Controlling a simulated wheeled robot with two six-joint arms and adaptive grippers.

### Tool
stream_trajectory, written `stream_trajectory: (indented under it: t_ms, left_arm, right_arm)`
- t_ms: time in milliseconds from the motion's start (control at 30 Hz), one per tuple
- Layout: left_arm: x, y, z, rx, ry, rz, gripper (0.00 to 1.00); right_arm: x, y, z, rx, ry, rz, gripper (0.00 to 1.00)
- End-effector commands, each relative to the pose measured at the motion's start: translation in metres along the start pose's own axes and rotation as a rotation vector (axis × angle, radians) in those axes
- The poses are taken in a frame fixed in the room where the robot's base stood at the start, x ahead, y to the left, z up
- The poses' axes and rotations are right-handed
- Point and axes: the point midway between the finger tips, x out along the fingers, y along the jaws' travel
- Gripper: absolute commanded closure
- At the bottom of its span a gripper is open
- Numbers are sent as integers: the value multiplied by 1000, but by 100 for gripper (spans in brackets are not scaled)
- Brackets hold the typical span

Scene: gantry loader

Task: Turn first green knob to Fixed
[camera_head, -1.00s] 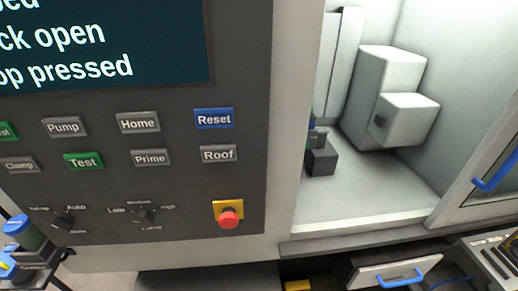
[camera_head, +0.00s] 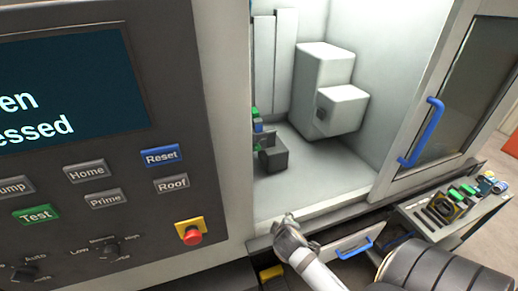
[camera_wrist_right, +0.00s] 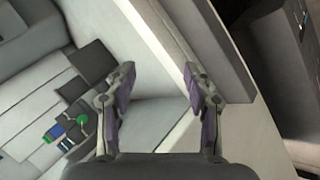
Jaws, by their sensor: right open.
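Small green parts (camera_head: 254,112) show at the left edge of the machine's open chamber, beside a blue part and a dark block (camera_head: 273,158). I cannot tell which of them is the first green knob, and no "Fixed" label is readable. In the right wrist view a round green knob (camera_wrist_right: 82,119) lies left of the fingers, near small blue and green parts. My right gripper (camera_head: 285,222) is at the front sill of the chamber, apart from the green parts. In the wrist view it (camera_wrist_right: 160,78) is open and empty. My left gripper is not in view.
The control panel at the left has buttons, dark selector knobs (camera_head: 109,250) and a red stop button (camera_head: 193,237). A door with a blue handle (camera_head: 423,132) stands at the chamber's right. A drawer (camera_head: 352,243) and a tray with green-topped parts (camera_head: 405,212) are below right.

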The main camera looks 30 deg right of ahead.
Motion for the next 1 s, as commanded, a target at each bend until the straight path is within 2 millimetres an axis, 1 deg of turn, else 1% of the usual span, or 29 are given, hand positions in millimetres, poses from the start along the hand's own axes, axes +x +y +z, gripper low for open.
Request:
stream_trajectory:
  t_ms: [33,100,167,200,267,300,367,400,500,600,633,700,867,1000]
  left_arm:
    - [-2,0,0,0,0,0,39]
    - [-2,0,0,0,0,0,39]
    - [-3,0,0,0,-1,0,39]
    - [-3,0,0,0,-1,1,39]
    - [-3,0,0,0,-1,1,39]
    - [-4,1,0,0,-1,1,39]
    - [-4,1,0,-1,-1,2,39]
    - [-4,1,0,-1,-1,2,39]
    - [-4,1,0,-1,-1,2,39]
    - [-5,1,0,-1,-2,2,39]
    - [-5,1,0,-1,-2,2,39]
    - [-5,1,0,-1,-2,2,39]
    - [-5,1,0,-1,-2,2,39]
    - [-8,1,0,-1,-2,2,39]
  right_arm:
    - [4,23,-7,-97,21,85,48]
    - [9,52,-19,-253,45,210,48]
    - [14,76,-31,-404,62,321,48]
    - [16,92,-39,-514,68,397,48]
    - [19,112,-54,-692,72,510,48]
    - [20,124,-65,-818,71,586,48]
    - [22,138,-80,-1015,62,695,48]
    - [24,145,-91,-1151,52,763,48]
    - [30,155,-114,-1487,18,912,48]
    - [35,156,-127,-1715,-11,998,48]
    - [36,155,-129,-1755,-16,1012,48]
    - [38,154,-131,-1803,-22,1028,48]
    - [41,157,-135,-1807,-24,1031,48]
    - [55,169,-151,-1801,-24,1030,48]
